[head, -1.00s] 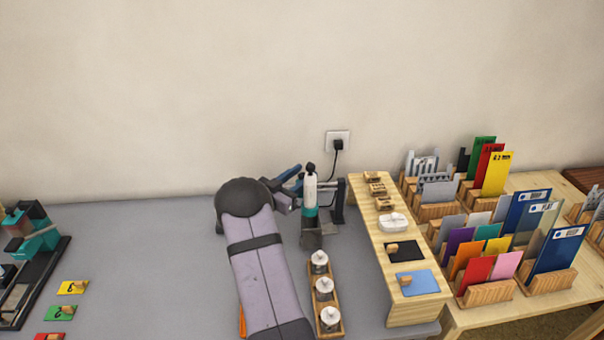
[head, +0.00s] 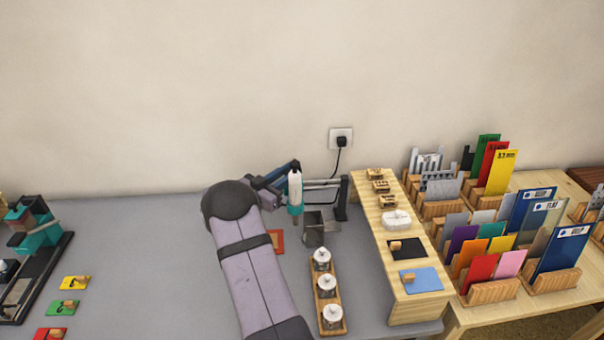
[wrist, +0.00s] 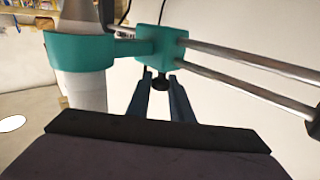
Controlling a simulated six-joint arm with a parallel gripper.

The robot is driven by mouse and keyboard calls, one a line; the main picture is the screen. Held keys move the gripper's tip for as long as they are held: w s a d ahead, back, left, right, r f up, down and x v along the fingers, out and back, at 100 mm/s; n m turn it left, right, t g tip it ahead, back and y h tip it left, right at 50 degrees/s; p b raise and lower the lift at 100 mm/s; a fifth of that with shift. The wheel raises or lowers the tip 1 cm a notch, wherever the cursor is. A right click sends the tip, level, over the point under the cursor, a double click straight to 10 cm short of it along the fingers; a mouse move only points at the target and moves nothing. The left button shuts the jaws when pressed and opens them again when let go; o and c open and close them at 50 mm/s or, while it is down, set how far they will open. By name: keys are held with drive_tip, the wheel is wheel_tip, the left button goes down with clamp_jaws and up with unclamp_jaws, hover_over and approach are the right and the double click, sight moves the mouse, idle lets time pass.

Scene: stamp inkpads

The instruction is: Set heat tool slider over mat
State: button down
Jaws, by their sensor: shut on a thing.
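The heat tool (head: 295,185), with a white body and teal parts, hangs upright from a slider on metal rods (head: 322,184). The rods run to a dark post (head: 342,198) on the right. In the wrist view, a teal block (wrist: 162,46) rides on the rods (wrist: 250,75) and a teal ring holds the tool's white body (wrist: 86,92). My gripper (head: 290,171) is at the slider. Its blue fingers (wrist: 161,84) are shut on the small black knob (wrist: 160,83) below the teal block. An orange-edged mat (head: 278,238) lies left of the tool's tip, partly hidden by my arm.
A grey metal holder (head: 318,236) stands on the table right of the tool. A wooden rack with several white-lidded jars (head: 326,283) is in front. A raised wooden shelf (head: 380,225) stands to the right.

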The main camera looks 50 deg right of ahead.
drive_tip(key=w+a+b, duration=0.1)
drive_tip(key=w+a, duration=0.6)
drive_tip(key=shift+w+a+b, duration=0.2)
drive_tip(key=shift+w+b, duration=0.05)
drive_tip(key=shift+b, duration=0.1)
drive_tip(key=c, duration=1.6)
unclamp_jaws()
drive_tip(key=shift+w+a, duration=0.1)
drive_tip(key=shift+a, duration=0.05)
drive_tip(key=a+b, duration=0.1)
drive_tip(key=a, duration=0.6)
drive_tip(key=shift+a+b, duration=0.1)
drive_tip(key=shift+b, duration=0.2)
